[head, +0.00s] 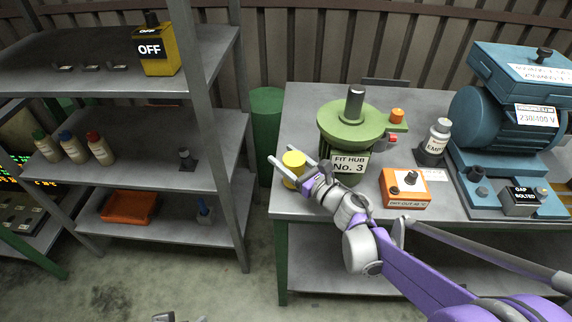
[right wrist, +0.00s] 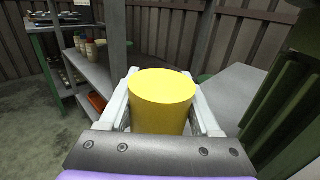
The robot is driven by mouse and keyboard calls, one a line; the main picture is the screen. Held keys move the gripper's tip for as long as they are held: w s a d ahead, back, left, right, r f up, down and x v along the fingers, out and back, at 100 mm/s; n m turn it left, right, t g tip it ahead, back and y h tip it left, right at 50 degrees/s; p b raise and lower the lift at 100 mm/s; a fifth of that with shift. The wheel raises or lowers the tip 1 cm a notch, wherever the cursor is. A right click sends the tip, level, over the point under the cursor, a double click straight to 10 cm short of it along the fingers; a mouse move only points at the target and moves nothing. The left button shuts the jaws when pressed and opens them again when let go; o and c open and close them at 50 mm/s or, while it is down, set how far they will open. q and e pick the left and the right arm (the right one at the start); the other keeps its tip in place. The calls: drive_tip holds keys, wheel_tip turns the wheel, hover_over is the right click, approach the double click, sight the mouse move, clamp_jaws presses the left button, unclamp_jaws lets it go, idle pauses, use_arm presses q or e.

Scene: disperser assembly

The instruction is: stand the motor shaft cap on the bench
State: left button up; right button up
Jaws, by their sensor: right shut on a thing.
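The motor shaft cap, a plain yellow cylinder (head: 293,168), is at the left edge of the bench (head: 305,108) in the head view. My right gripper (head: 295,158) is shut on it, with one finger on each side. In the right wrist view the yellow cap (right wrist: 162,100) stands upright between the pale fingers. Its lower part is hidden, so I cannot tell whether it touches the bench top. A small grey piece at the bottom edge of the head view looks like the tip of my left gripper (head: 178,317); its opening does not show.
A green hub stand (head: 350,128) labelled "FIT HUB No. 3" is just right of the cap. An orange box (head: 404,188), a grey-white bottle (head: 438,138) and a blue motor (head: 490,120) stand farther right. A grey shelf rack (head: 150,165) is left, across a gap.

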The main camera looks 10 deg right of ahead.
wheel_tip(320, 180, down, 2)
drive_tip(key=shift+f, duration=0.1)
drive_tip(key=o, duration=1.4)
drive_tip(key=shift+c, duration=0.2)
drive_tip(key=v, duration=1.2)
